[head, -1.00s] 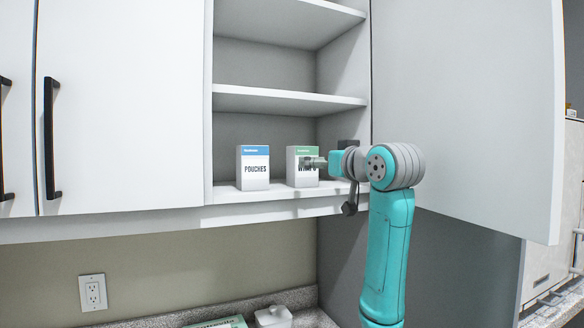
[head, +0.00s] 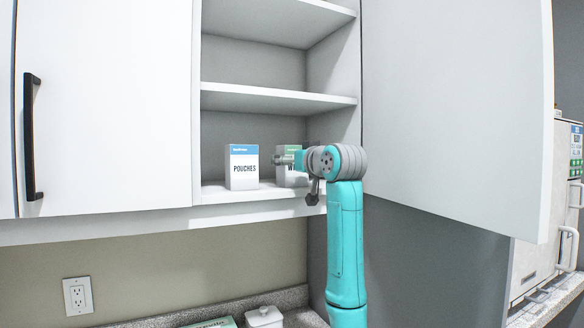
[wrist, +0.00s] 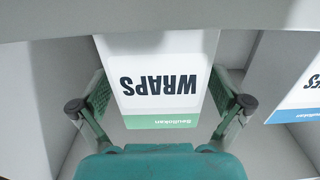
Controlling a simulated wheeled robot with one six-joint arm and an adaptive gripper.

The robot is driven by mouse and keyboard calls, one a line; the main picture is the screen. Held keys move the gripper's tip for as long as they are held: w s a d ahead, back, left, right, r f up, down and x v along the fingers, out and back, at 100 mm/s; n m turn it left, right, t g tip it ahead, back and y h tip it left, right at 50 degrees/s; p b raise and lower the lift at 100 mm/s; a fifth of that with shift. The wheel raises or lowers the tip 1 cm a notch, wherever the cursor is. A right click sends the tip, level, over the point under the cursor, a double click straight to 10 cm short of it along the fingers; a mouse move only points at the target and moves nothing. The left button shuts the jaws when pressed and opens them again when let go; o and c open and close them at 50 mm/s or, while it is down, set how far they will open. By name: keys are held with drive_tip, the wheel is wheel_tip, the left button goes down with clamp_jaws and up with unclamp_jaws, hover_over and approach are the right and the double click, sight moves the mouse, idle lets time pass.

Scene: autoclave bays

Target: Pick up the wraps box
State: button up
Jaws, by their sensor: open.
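The wraps box (head: 290,180) is white with a green band and stands on the cabinet's lowest shelf, partly hidden behind my gripper (head: 281,159) in the head view. In the wrist view the wraps box (wrist: 160,65) appears upside down, its label facing the camera. My gripper (wrist: 160,92) is open, with one finger on each side of the box. A gap shows between the box and the fingers' outer ends; contact at the tips cannot be told.
The pouches box (head: 243,168), white with a blue band, stands just left of the wraps box. It shows at the right edge of the wrist view (wrist: 300,90). An open cabinet door (head: 455,110) is on the right. A middle shelf (head: 270,98) lies above.

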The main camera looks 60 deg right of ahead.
drive_tip(key=shift+w+d, duration=0.15)
drive_tip(key=shift+w, duration=0.1)
drive_tip(key=c, duration=1.3)
drive_tip(key=shift+c, duration=0.2)
drive_tip(key=shift+r, duration=1.8)
drive_tip(key=v, duration=1.8)
drive_tip(key=shift+f, duration=0.15)
